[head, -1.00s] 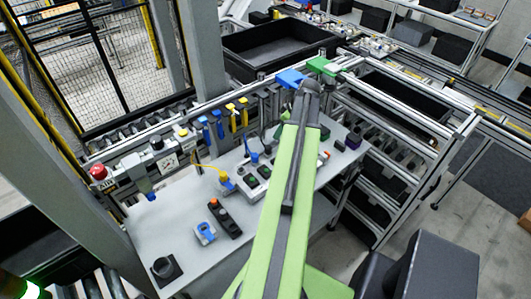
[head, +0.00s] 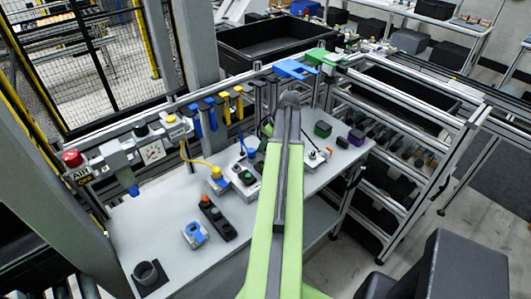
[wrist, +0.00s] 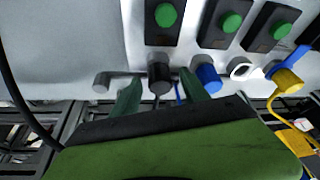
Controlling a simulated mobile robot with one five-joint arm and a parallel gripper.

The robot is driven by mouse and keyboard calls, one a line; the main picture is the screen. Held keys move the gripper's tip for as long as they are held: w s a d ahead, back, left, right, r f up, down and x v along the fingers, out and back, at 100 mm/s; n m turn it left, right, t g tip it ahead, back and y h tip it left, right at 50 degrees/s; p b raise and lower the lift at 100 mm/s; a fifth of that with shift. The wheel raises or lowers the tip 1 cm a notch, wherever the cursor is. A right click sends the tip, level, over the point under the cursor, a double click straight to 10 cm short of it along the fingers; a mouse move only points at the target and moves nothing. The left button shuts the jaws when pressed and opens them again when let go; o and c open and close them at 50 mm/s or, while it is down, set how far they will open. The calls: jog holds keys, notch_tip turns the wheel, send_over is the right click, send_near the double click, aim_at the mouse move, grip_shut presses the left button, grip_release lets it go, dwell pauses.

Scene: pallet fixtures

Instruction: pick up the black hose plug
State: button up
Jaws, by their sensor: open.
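The black hose plug (wrist: 159,78) shows in the wrist view, below a black box with a green button, in a row of plugs along a pale edge. My gripper (wrist: 160,84) is open, with one dark green finger on each side of the plug. The fingers look apart from it, and I cannot tell how deep they reach. In the head view my own arm hides the gripper and the black plug.
A white ring (wrist: 240,69) and a yellow plug (wrist: 286,79) with a yellow hose are at the right. A dark cable runs down the left. The grey table (head: 150,225) holds a button box (head: 217,217) and a blue-topped block (head: 195,234).

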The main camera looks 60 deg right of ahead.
grip_shut()
dwell(0.3)
notch_tip(320, 180, up, 10)
jog(key=p, duration=1)
notch_tip(320, 180, up, 5)
jog(key=p, duration=0.5)
